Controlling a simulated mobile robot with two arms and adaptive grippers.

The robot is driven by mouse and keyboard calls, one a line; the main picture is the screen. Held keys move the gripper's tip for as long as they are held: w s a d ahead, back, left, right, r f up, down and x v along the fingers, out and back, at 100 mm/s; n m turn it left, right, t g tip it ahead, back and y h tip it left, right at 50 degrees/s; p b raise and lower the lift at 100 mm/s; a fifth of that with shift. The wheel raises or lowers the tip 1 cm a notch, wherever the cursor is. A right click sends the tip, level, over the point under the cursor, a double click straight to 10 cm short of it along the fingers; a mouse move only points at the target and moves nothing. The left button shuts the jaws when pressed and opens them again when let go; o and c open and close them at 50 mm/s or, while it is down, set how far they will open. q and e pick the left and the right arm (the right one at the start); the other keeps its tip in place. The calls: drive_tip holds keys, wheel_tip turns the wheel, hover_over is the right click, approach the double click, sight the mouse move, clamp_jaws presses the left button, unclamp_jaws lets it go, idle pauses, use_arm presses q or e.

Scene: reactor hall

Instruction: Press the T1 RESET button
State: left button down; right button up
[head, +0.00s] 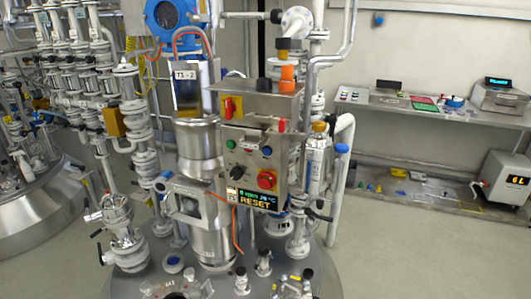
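A grey control box (285,160) is mounted on the reactor in the middle of the head view. Its lower front carries a small green button (230,144), a blue button (267,150), a black knob (237,173) and a red knob on a yellow plate (267,180). Below them a lit display (257,198) shows a line of readings and the word RESET. A small pale label or button (232,193) sits at the display's left; its marking is too small to read. A sign reading T1 - 2 (185,75) hangs at the upper left. Neither of my grippers shows.
The reactor lid (205,285) below the box carries several valves and fittings. Pipes and a steel cylinder (199,145) stand close on the box's left; more pipes rise on its right. A wall bench (455,115) holds instruments at the right. The floor (415,240) at lower right is clear.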

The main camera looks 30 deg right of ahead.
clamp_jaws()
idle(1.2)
